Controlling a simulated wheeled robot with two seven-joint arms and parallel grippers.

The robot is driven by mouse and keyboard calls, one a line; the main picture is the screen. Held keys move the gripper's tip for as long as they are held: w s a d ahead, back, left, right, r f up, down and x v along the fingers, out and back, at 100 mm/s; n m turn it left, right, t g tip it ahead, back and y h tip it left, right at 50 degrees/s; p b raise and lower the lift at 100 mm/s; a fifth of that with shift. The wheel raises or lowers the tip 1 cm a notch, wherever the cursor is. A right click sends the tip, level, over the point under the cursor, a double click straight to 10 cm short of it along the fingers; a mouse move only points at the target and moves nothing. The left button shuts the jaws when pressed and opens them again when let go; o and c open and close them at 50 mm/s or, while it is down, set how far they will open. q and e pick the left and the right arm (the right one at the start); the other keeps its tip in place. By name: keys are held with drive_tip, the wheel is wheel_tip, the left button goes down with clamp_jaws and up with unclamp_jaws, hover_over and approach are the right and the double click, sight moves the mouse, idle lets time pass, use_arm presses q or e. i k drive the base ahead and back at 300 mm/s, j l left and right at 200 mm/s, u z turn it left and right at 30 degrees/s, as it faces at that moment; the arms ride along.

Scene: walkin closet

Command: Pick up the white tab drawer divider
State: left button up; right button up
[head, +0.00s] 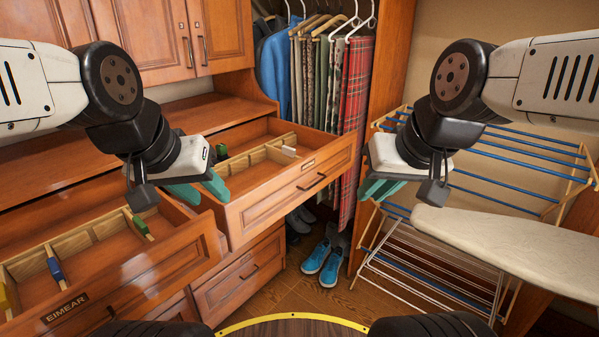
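The white tab drawer divider (289,151) is in the open drawer (322,166) at the middle of the head view. Its white tab shows near the right end of the wooden partition strip; the rest of it is hard to make out. My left gripper (199,191) has teal fingers spread apart and empty. It is over the left front corner of that drawer, left of and nearer than the white tab. My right gripper (376,190) is right of the drawer, apart from it, with its teal fingers seen slightly apart and empty.
A green tab (221,152) shows in the same drawer. Another open drawer (130,274) at the left holds dividers with green (140,225), blue (56,270) and yellow tabs. A drying rack (510,170) and ironing board (510,240) stand at right. Blue shoes (322,262) are on the floor.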

sight(286, 156)
drive_tip(key=i+l, duration=0.3)
drive_tip(key=i, duration=0.15)
drive_tip(key=i+l+z, duration=0.15)
drive_tip(key=i, duration=0.3)
drive_tip(key=l, duration=0.1)
